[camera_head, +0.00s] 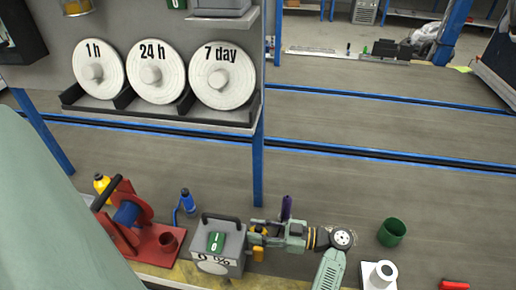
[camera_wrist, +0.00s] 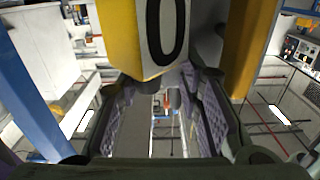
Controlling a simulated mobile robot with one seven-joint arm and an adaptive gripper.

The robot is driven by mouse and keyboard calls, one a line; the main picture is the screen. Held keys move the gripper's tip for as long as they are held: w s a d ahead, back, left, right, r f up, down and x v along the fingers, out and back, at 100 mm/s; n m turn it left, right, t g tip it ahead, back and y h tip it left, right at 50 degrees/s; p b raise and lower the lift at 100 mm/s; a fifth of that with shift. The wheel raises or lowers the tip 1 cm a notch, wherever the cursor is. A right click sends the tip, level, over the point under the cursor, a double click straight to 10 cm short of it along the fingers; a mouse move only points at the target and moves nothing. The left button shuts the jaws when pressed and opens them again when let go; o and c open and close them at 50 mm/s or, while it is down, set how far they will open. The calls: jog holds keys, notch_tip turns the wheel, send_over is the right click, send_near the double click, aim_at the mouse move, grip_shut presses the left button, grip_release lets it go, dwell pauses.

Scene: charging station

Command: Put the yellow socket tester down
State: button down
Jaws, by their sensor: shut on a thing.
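The yellow socket tester shows as small yellow parts (camera_head: 258,254) at the tip of my gripper (camera_head: 264,236) in the head view, just right of a grey box with a handle. Most of it is hidden by the fingers. In the wrist view a yellow body with a black 0 on a white face (camera_wrist: 122,28) fills the upper middle, close to the lens. My gripper (camera_wrist: 165,95) is shut on the tester. I cannot tell whether the tester touches the box or any surface.
The grey box (camera_head: 232,246) bears "0 %" and a green switch. A rack of labelled discs (camera_head: 155,117) hangs above.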

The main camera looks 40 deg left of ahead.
jog(key=shift+f, duration=0.35)
jog(key=shift+f, duration=0.15)
jog(key=c, duration=1.4)
grip_release()
